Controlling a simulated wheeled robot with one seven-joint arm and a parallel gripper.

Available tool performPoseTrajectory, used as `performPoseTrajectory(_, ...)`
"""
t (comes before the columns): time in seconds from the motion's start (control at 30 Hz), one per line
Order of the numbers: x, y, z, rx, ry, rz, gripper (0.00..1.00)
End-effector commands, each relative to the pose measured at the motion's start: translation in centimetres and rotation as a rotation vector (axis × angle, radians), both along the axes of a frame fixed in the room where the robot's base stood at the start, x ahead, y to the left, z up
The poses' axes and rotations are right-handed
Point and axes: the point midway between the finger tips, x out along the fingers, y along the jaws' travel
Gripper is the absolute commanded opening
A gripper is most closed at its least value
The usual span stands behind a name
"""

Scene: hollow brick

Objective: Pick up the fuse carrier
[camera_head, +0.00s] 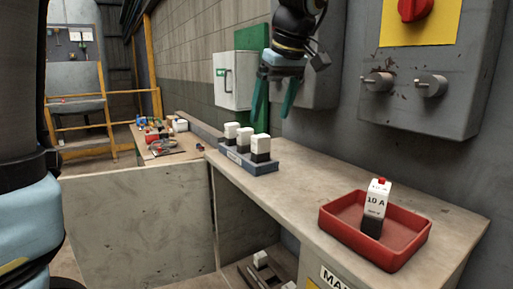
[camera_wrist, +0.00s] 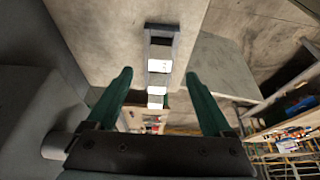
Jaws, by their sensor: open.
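A white and black fuse carrier (camera_head: 376,205) marked "10 A", with a red top, stands upright in a red tray (camera_head: 335,232) at the right of the bench. Three similar white-topped blocks (camera_head: 261,146) stand in a blue-grey rack (camera_head: 258,167) further left on the bench; the rack also shows in the wrist view (camera_wrist: 161,32). My gripper (camera_head: 273,112) is open and empty, with its green fingers pointing down. It is above the bench near the rack and well away from the red tray. In the wrist view the rack's blocks appear between and beyond the fingertips (camera_wrist: 158,74).
A grey wall box (camera_head: 430,115) with two metal knobs and a red switch is behind the tray. A white box on a green panel (camera_head: 233,80) hangs behind the rack. The bench top (camera_head: 295,182) between rack and tray is clear. Loose items lie on a further table (camera_head: 165,158).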

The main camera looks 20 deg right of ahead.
Motion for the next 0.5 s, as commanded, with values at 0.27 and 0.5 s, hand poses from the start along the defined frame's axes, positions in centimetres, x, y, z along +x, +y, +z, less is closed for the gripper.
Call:
performPoseTrajectory(0.27,1.5,0.4,-3.7,0.003,0.003,0.000,0.85)
performPoseTrajectory(0.5,2.4,0.6,-5.3,0.005,0.003,0.001,0.85)
